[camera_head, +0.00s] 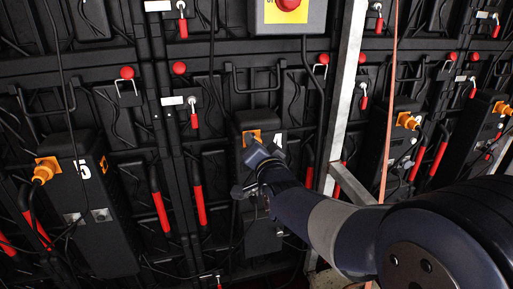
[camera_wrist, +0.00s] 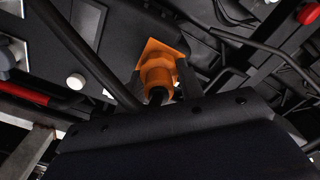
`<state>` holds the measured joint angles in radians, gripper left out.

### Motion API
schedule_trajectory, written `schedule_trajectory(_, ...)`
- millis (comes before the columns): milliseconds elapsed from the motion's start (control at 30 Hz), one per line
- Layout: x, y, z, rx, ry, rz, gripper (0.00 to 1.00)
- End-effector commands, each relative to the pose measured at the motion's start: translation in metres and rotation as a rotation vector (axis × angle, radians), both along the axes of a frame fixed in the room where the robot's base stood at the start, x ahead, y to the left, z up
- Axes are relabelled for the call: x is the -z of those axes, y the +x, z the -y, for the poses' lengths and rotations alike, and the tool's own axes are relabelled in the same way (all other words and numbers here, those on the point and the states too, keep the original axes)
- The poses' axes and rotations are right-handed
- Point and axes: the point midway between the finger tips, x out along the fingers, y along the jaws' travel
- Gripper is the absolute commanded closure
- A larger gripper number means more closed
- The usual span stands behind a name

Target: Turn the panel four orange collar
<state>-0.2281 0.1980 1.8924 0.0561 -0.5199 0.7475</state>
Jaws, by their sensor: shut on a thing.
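The panel four box (camera_head: 262,235) is dark, with a white 4 partly hidden behind my arm. Its orange collar (camera_head: 251,135) shows just above my gripper (camera_head: 256,150) in the head view. In the wrist view the orange collar (camera_wrist: 157,73) sits in front of a square orange flange, with a black cable end below it. Dark fingers of my gripper (camera_wrist: 160,84) stand on both sides of the collar and are shut on it. The collar's lower part and the cable's run are hidden by my gripper body.
Panel five (camera_head: 105,240), with its own orange connector (camera_head: 45,170), stands at the left. Another orange connector (camera_head: 407,120) is at the right. A metal post (camera_head: 343,90) stands just right of panel four. Red-sleeved handles (camera_head: 199,205) and loose cables hang nearby.

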Motion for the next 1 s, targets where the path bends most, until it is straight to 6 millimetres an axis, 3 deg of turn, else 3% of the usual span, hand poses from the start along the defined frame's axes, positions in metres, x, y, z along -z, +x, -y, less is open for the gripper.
schedule_trajectory(333,-0.0006,0.0002,0.0,0.0,0.007,0.0,0.87)
schedule_trajectory(367,-0.0006,0.0002,0.0,0.0,0.007,0.0,0.63)
schedule_trajectory(600,-0.0003,0.0001,0.0,0.001,0.005,0.0,0.44)
schedule_trajectory(1000,-0.0012,-0.0093,0.0018,0.0,0.004,-0.001,0.42)
